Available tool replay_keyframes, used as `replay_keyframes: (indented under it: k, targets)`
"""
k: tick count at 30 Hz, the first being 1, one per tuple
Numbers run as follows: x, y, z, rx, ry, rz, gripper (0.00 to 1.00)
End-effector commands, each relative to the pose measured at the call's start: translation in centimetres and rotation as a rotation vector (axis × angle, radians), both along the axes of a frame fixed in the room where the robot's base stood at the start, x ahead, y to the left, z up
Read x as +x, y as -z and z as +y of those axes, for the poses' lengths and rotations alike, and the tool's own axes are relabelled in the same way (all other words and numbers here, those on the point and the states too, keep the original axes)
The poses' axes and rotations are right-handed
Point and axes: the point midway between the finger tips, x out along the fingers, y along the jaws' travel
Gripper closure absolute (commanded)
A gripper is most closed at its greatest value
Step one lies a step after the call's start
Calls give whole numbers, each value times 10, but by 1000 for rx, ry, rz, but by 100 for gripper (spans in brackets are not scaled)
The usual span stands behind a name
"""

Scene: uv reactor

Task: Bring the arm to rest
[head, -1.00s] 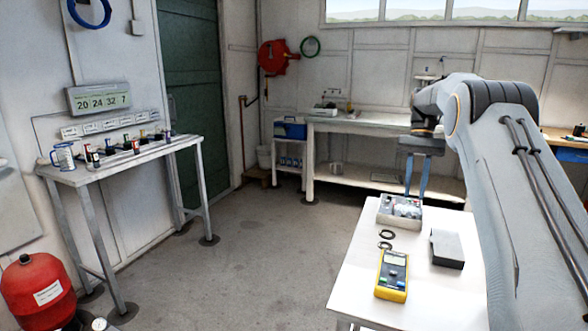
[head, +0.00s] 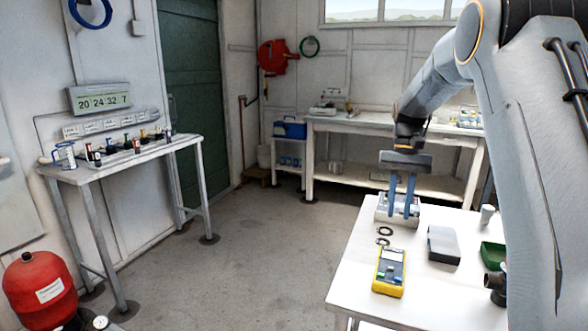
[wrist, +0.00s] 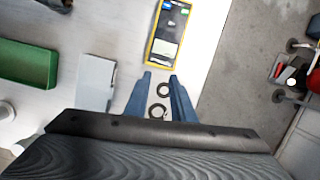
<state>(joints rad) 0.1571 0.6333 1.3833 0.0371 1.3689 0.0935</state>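My arm reaches in from the right over the white table (head: 350,290). My gripper (head: 401,213) points down with its two blue fingers apart. In the wrist view my gripper (wrist: 160,77) has an empty gap between the fingers. Two dark rings (head: 384,236) lie on the table and show through that gap in the wrist view (wrist: 159,111). A grey box with a panel (head: 383,213) stands behind the fingers, partly hidden by them. I cannot tell how high the fingertips are above the table.
A yellow meter (head: 389,271), a grey-black block (head: 443,245) and a green tray (head: 493,255) lie on the table near my arm. A white cup (head: 487,216) stands at the right. The floor (head: 250,250) to the left is clear.

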Motion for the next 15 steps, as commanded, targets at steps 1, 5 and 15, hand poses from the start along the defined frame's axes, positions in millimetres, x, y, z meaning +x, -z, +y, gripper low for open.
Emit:
replay_keyframes:
  k: [1, 5, 15]
  targets:
    - [-17, 2, 10, -3, -19, -16, 77]
    - [-58, 16, 30, -15, -63, -67, 77]
    - [-198, 59, 74, -36, -185, -196, 77]
